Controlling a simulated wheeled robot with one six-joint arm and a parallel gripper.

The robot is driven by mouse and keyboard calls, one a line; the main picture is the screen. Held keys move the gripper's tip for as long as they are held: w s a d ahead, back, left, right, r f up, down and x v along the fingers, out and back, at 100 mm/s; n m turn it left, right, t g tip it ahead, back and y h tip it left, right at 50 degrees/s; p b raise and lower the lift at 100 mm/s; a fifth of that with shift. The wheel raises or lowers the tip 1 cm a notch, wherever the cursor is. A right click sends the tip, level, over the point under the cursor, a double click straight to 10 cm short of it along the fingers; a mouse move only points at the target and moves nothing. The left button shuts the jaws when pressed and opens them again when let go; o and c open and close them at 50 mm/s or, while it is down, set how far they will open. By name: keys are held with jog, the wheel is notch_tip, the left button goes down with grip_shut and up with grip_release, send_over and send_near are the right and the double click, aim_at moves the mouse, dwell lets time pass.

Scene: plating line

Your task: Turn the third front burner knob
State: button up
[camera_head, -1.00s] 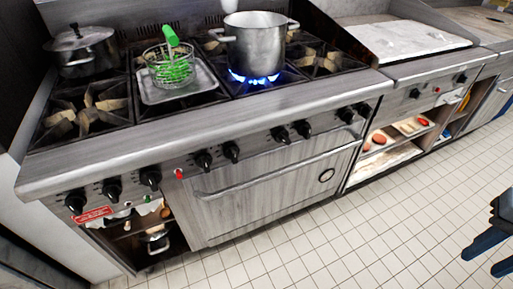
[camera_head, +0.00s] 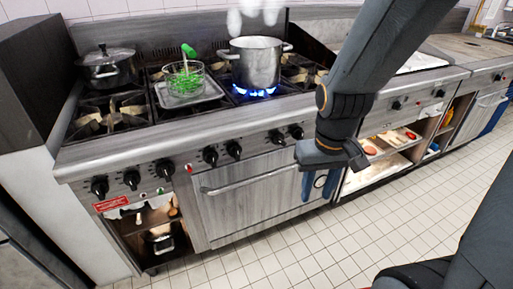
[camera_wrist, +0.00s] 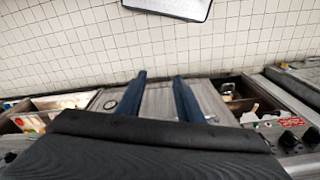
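The stove front carries a row of black knobs. The third knob from the left (camera_head: 164,170) sits above the right end of the open lower shelf, left of the oven door. Two knobs (camera_head: 100,187) (camera_head: 132,180) are to its left and several to its right; my arm hides the right end of the row. My gripper (camera_head: 320,188) hangs in front of the oven door's right side, well right of the third knob and lower. In the wrist view my gripper (camera_wrist: 160,77) shows two dark blue fingers apart with nothing between them. Some knobs (camera_wrist: 291,140) show at that view's right.
A steel pot (camera_head: 255,66) stands over a lit blue flame. A basket of green food (camera_head: 183,80) is on a tray, and a lidded pot (camera_head: 106,70) is at the left. The oven handle (camera_head: 245,182) sticks out below the knobs. The tiled floor in front is clear.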

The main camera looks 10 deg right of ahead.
jog(key=w+f+n+t, duration=0.2)
jog(key=w+f+t, duration=0.1)
jog(key=w, duration=0.5)
jog(key=w+f+n+t, duration=0.2)
jog(key=w+f+t, duration=0.15)
jog(key=w, duration=0.55)
jog(key=n+t, duration=0.5)
jog(key=t, duration=0.3)
send_near(281, 142)
jog(key=shift+g+y, duration=0.25)
jog(key=shift+y, duration=0.05)
jog(key=shift+p+x, duration=0.95)
jog(key=shift+x, duration=3.35)
jog(key=shift+d+r, duration=0.15)
jog(key=shift+d, duration=0.1)
grip_shut()
